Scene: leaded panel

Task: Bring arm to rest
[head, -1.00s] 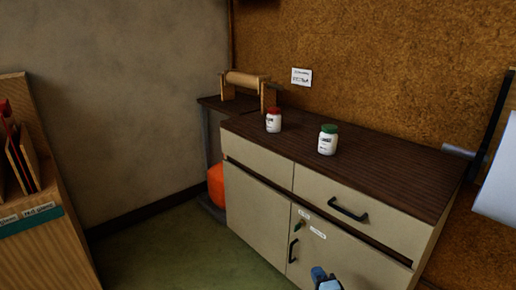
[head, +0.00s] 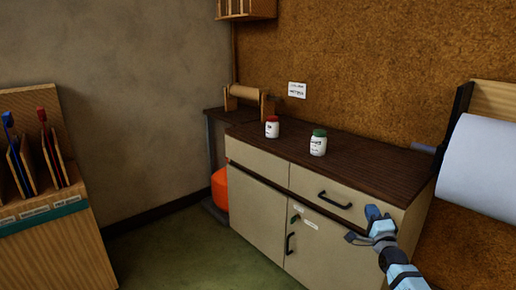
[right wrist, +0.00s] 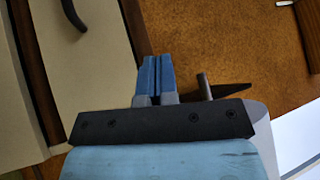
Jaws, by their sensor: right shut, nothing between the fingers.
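My right gripper (head: 372,224) shows at the lower right in the head view, in front of the cabinet's right side and apart from its drawer handle. In the right wrist view its two blue fingers (right wrist: 155,76) are together with nothing between them. The fingers point toward the brown wall panel beside the cabinet. My left gripper is not in view.
A paper roll (head: 480,165) hangs at right. A wooden rack (head: 45,255) stands at left. Green floor (head: 165,255) is clear between.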

